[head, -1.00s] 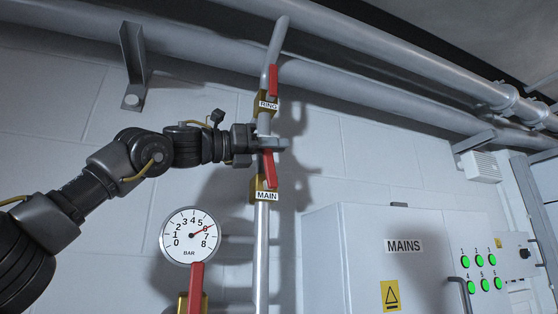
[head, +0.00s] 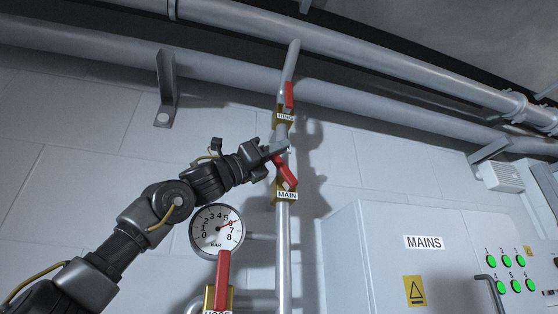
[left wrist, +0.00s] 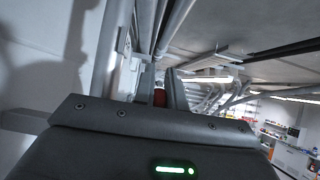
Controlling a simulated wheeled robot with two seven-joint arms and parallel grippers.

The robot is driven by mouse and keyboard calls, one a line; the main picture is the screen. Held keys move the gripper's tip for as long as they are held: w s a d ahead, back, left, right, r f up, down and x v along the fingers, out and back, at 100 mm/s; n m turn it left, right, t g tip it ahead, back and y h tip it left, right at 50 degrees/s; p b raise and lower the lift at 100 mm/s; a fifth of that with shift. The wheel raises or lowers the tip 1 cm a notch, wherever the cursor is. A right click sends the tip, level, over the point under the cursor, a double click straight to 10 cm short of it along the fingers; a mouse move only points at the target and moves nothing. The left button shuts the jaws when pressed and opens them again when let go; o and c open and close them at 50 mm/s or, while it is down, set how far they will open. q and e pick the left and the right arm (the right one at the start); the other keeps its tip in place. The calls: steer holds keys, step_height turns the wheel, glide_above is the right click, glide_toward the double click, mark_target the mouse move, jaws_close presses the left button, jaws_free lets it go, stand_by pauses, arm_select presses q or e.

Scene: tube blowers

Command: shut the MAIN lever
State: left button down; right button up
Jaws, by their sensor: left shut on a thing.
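The red MAIN lever (head: 286,174) is on a brass valve body (head: 285,190) with a MAIN label, on the vertical pipe. It leans up and to the left from the valve, at a slant to the pipe. My left gripper (head: 277,149) is shut on its upper end, which the fingers partly hide. In the left wrist view a bit of the red lever (left wrist: 160,97) shows between the fingers of my left gripper (left wrist: 162,86). My right gripper is not in view.
Above is the red RING lever (head: 289,95), in line with the pipe. Below left are a pressure gauge (head: 217,230) reading about 6 bar and another red lever (head: 223,266), upright. A grey MAINS cabinet (head: 385,262) stands to the right. Thick pipes run overhead.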

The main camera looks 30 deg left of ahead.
arm_select(q)
steer(key=c, duration=1.4)
jaws_free()
steer(key=shift+c, duration=0.2)
steer(key=shift+s+a+f, duration=0.15)
steer(key=shift+f, duration=0.1)
steer(key=b+v, duration=0.4)
steer(key=v, duration=0.3)
steer(key=shift+r, duration=0.1)
